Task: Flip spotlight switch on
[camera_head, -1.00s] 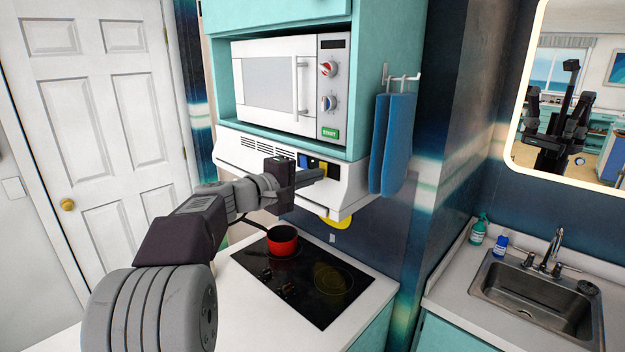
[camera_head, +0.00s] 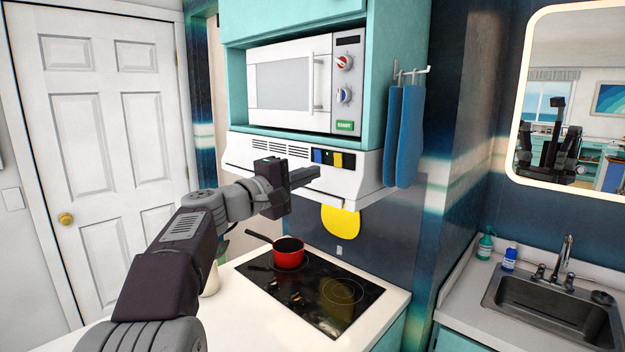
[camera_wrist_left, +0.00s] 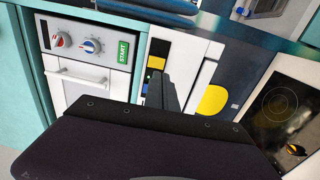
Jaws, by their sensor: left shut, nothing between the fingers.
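The white range hood (camera_head: 262,160) under the microwave has a dark switch panel on its front. The panel carries a blue switch (camera_head: 318,156) and a yellow switch (camera_head: 338,160) on black; which one is the spotlight switch I cannot tell. My left gripper (camera_head: 314,172) is shut and empty, its fingertips in front of the hood, just below and left of the panel in the head view. In the left wrist view the closed fingers (camera_wrist_left: 163,85) overlap the lower part of the panel (camera_wrist_left: 156,62). Contact cannot be made out. My right gripper is not in view.
A microwave (camera_head: 292,85) sits above the hood. Blue towels (camera_head: 402,135) hang to the right. A yellow disc (camera_head: 341,222) shows below the hood. A red pot (camera_head: 289,254) stands on the black cooktop (camera_head: 325,305). A sink (camera_head: 550,305) is at right.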

